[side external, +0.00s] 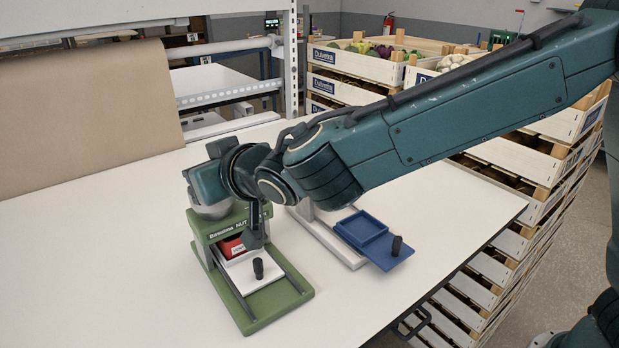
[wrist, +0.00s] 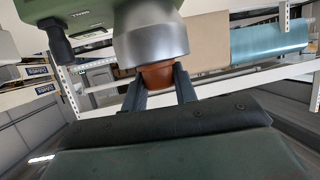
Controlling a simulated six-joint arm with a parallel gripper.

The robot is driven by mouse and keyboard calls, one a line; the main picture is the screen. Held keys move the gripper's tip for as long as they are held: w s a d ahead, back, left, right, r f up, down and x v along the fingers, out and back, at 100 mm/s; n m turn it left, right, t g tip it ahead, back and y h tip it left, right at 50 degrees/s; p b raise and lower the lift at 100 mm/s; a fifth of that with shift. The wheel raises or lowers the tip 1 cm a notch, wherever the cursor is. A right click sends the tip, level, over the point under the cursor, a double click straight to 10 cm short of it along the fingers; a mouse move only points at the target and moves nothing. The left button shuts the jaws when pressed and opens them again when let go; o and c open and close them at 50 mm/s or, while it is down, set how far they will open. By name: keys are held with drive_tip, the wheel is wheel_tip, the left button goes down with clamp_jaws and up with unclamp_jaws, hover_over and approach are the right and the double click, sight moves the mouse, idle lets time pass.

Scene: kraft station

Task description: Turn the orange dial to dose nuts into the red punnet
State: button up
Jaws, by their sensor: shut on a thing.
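The green nut dispenser (side external: 252,303) stands on the white table, with a silver hopper (side external: 212,212) on top. The red punnet (side external: 231,247) sits inside it under the green housing, upright, partly covered; its contents cannot be seen. In the wrist view the orange dial (wrist: 157,76) shows brownish orange at the end of the silver hopper. My gripper (wrist: 159,83) is shut on the dial, one finger on each side. In the side view the dial and my fingertips are hidden. How far the dial is turned cannot be told.
A white slide with a black knob (side external: 258,268) sits at the dispenser's front. A second unit with a blue tray (side external: 362,232) and its own knob (side external: 397,246) stands close on the right. Stacked crates (side external: 480,80) stand beyond the table. The front-left tabletop is clear.

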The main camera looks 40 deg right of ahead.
drive_tip(key=shift+m+h, duration=0.6)
drive_tip(key=shift+h, duration=0.1)
drive_tip(key=shift+m+h, duration=0.3)
drive_tip(key=shift+h, duration=0.1)
drive_tip(key=o, duration=1)
drive_tip(key=shift+c, duration=0.2)
drive_tip(key=v, duration=0.7)
drive_tip(key=shift+s, duration=0.25)
drive_tip(key=shift+r, duration=0.1)
